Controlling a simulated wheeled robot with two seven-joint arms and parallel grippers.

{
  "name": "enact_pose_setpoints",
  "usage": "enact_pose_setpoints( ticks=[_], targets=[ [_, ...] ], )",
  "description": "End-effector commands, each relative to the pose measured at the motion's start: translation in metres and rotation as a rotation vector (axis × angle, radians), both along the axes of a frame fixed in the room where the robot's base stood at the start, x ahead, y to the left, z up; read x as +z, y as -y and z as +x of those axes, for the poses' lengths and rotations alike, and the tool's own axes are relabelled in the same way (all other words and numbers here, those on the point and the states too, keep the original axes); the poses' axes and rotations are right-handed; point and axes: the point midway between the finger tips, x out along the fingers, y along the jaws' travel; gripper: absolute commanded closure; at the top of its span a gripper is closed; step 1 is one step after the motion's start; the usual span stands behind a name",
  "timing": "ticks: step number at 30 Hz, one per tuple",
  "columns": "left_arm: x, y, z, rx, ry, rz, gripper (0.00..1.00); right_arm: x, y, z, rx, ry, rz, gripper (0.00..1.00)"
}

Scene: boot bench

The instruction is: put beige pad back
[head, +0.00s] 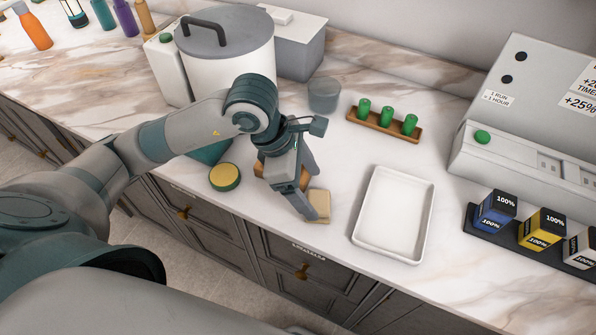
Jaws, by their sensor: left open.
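The beige pad (319,208) lies on the marble counter near its front edge, left of the white tray. My left gripper (314,200) is open, with its fingers pointing down at the pad. One fingertip overlaps the pad in the picture, and I cannot tell whether it touches. The fingers hide part of the pad. An orange-brown thing (262,171) shows partly behind the gripper. My right gripper is not in view.
The empty white tray (428,218) stands right of the pad. A round yellow-topped tin (224,177) sits left of the gripper. Labelled cubes (541,229) stand at the right.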

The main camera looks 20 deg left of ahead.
Motion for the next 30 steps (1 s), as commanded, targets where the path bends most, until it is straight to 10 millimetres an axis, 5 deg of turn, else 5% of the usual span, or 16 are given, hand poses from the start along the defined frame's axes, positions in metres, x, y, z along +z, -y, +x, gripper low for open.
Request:
enact_pose_setpoints(
  ticks=[12,30],
  targets=[
    [0.053,-0.021,-0.007,0.000,0.002,0.001,0.23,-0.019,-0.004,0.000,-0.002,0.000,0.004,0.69],
    [0.059,-0.023,-0.009,0.000,0.000,0.000,0.23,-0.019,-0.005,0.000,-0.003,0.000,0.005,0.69]
  ],
)
